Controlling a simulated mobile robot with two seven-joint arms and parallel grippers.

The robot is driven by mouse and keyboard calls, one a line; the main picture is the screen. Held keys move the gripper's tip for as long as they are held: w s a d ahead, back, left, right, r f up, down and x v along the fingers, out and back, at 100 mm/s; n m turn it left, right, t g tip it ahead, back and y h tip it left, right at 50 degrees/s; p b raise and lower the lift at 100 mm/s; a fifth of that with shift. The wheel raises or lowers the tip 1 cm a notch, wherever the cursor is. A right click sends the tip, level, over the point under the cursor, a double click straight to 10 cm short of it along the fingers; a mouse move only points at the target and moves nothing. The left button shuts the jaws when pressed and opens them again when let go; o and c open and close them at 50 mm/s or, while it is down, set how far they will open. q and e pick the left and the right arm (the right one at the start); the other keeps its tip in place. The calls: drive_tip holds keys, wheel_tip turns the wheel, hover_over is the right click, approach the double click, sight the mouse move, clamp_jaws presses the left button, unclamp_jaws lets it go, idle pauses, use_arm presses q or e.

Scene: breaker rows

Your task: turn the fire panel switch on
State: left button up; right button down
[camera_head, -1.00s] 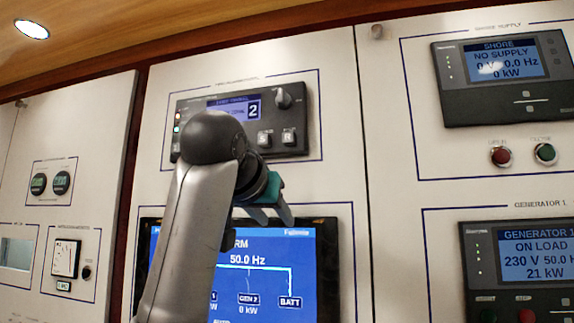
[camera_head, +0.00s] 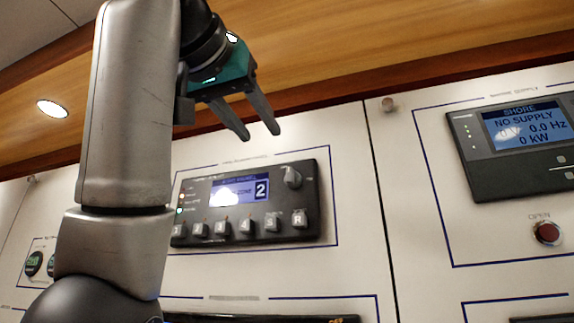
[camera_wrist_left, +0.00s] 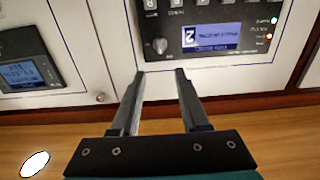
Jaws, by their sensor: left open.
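A dark control panel (camera_head: 245,203) with a blue screen showing "2" is mounted on the white wall in the head view; its heading is too small to read surely. It has a round knob (camera_head: 291,177) at its upper right and a row of keys below the screen. The wrist view shows the same panel (camera_wrist_left: 262,58) upside down, with its knob (camera_wrist_left: 159,46) just beyond the fingertips. My left gripper (camera_head: 261,134) is open and empty, above the panel in the head view; its two fingers (camera_wrist_left: 160,72) are apart. My right gripper is not in view.
A shore supply panel (camera_head: 480,150) and a red button (camera_head: 546,233) are at the right. The wooden ceiling (camera_head: 360,50) lies above the wall panels. A dark screen edge (camera_head: 260,318) shows at the bottom.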

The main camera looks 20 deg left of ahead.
use_arm(q)
drive_tip(key=p, duration=0.4)
approach(289, 172)
drive_tip(key=w+p, duration=0.3)
drive_tip(key=w, duration=0.6)
drive_tip(key=shift+d+p, duration=0.1)
drive_tip(key=shift+p, duration=0.25)
drive_tip(key=shift+s, duration=0.1)
clamp_jaws()
